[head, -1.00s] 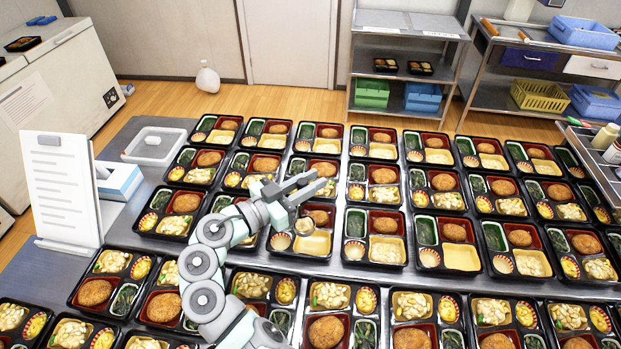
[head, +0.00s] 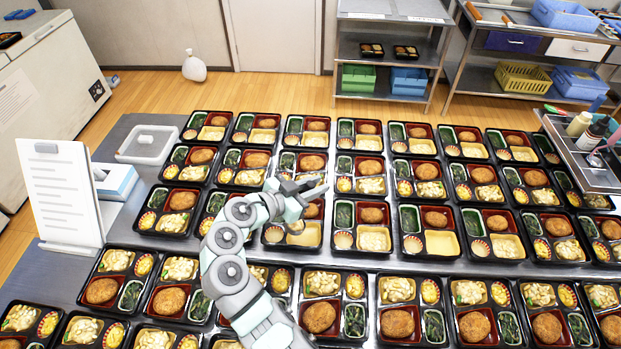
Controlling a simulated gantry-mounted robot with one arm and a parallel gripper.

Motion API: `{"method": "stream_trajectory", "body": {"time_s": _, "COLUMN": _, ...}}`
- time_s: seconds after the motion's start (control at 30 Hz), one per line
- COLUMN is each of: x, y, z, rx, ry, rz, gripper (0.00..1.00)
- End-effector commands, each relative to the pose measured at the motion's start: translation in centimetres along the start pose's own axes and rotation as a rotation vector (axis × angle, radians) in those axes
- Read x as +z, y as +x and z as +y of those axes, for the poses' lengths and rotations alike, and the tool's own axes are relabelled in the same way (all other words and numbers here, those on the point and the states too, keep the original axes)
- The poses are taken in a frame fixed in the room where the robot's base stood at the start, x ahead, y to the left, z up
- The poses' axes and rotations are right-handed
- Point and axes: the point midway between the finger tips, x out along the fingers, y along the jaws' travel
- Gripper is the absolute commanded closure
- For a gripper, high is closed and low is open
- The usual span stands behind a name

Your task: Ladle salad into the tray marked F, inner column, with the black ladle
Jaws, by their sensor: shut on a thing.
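My gripper (head: 306,186) is held above the third row of trays, a little left of the middle of the head view. It is shut on a thin thing that is hard to make out, seemingly the black ladle. A small round rim that looks like the ladle's bowl (head: 295,227) hangs below it, over a tray (head: 293,246) whose yellow compartment looks bare. I cannot see whether the bowl holds salad. The tray to its right shows pale salad (head: 373,239). A further tray to the right has a bare yellow compartment (head: 441,243). Tray marks cannot be read, so I cannot tell which is F.
Rows of filled bento trays cover the steel table closely, with little free room. A white sign (head: 58,190), a tissue box (head: 115,180) and a white tub (head: 147,145) stand at the left. A raised shelf with bottles (head: 580,124) is at the right.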

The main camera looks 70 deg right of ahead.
Motion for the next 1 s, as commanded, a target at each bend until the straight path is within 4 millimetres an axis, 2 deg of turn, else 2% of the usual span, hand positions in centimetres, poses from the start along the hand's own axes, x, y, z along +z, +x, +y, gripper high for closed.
{"method": "stream_trajectory", "body": {"time_s": 0.03, "x": -0.5, "y": 0.2, "z": 0.1, "rx": 0.002, "ry": 0.006, "rz": -0.02, "gripper": 1.0}}
{"method": "stream_trajectory", "body": {"time_s": 0.3, "x": -0.2, "y": 1.8, "z": 0.5, "rx": 0.002, "ry": 0.033, "rz": -0.124, "gripper": 1.0}}
{"method": "stream_trajectory", "body": {"time_s": 1.0, "x": 2.2, "y": 6.2, "z": 1.8, "rx": 0.003, "ry": 0.12, "rz": -0.444, "gripper": 1.0}}
